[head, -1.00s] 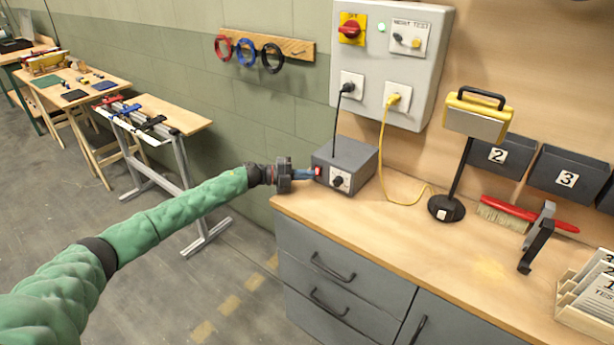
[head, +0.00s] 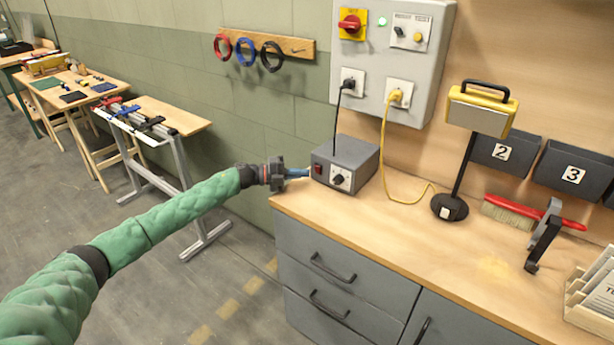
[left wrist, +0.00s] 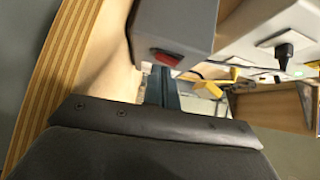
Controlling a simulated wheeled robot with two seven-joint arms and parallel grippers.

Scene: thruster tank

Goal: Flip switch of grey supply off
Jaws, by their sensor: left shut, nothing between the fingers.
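The grey supply (head: 346,162) is a small box on the left end of the workbench, with a black knob and a red rocker switch (head: 317,168) on its front. The switch looks dark red. My left gripper (head: 308,173) is shut and empty, its blue fingertips just left of the switch, close to the box's front. In the left wrist view the grey supply (left wrist: 172,22) is ahead, the red switch (left wrist: 166,57) shows on its face, and the shut fingers (left wrist: 161,88) are near it; contact cannot be told. My right gripper is not in view.
The workbench top (head: 410,225) has free room right of the supply. A black cable and a yellow cable (head: 385,150) run from the wall box (head: 395,85).

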